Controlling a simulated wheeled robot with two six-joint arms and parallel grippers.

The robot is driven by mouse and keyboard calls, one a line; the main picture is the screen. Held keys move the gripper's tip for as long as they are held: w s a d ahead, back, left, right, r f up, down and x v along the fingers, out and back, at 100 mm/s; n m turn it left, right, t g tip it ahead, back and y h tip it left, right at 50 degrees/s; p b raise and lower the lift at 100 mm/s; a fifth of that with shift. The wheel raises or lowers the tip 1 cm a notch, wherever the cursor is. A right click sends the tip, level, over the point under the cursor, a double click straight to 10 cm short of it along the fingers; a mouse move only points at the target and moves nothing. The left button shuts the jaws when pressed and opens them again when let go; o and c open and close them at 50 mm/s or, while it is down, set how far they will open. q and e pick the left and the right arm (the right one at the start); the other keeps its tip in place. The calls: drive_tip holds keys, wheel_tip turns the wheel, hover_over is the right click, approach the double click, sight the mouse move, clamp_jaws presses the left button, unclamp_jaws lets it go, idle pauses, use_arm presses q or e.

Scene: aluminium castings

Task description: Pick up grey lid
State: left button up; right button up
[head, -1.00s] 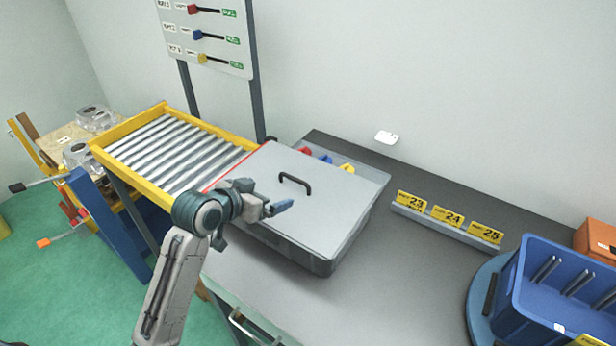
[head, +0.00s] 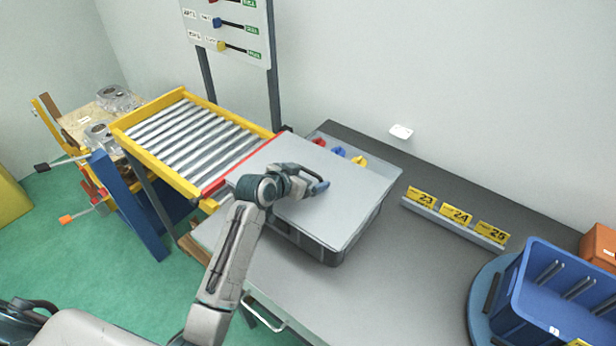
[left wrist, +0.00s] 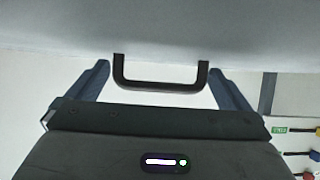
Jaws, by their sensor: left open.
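The grey lid (head: 345,205) lies on a dark grey box (head: 325,250) on the workbench, leaving the box's far strip uncovered. Its black handle (left wrist: 160,84) shows in the left wrist view, between the two fingers, and is hidden behind my gripper in the head view. My left gripper (head: 318,188) is over the lid at the handle. It also shows in the left wrist view (left wrist: 160,82), open, with one finger on each side of the handle and a gap at both. My right gripper is not in view.
A yellow-framed roller conveyor (head: 190,140) adjoins the box on the left. Red, blue and yellow items (head: 339,151) show at the box's far side. A number rail (head: 455,220) and a blue crate (head: 560,290) are on the right. The bench front is clear.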

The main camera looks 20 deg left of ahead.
use_arm(q)
drive_tip(key=shift+w+f, duration=0.1)
drive_tip(key=c, duration=0.8)
